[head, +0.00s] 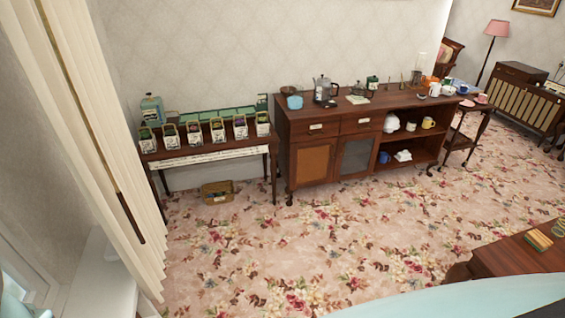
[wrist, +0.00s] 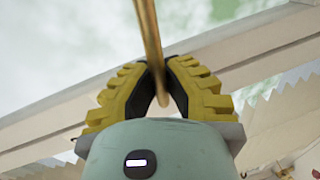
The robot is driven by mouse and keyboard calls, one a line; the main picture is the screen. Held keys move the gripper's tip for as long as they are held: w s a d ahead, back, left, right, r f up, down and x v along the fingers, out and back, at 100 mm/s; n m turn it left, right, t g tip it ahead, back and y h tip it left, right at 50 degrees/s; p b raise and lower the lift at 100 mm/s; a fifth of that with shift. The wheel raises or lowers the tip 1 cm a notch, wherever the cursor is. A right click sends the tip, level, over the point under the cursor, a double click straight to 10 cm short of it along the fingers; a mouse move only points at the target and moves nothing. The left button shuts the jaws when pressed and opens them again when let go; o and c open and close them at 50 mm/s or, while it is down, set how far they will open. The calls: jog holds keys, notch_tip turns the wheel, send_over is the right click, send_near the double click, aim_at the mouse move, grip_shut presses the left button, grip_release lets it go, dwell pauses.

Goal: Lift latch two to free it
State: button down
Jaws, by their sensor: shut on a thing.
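In the wrist view, my gripper (wrist: 161,66) has yellow ridged fingers with dark inner pads, and its tips are closed together on a thin brass bar (wrist: 149,28). The bar runs from the top edge down between the fingers, and its rounded lower end shows in the gap below the tips. It looks like a window latch, but no number shows on it. A pale window frame (wrist: 265,45) crosses behind the bar. Where the bar is mounted is out of view. The head view shows neither the bar nor my fingers clearly.
In the head view, the white window sill (head: 100,282) is at the lower left, beside a long cream curtain (head: 95,120). A sideboard (head: 300,160) and a narrow table (head: 205,153) line the far wall. The flowered carpet (head: 290,250) between is mostly clear.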

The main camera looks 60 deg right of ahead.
jog(key=shift+r+n, duration=0.15)
jog(key=shift+n, duration=0.35)
jog(key=c, duration=1)
grip_release()
jog(key=v, duration=1.2)
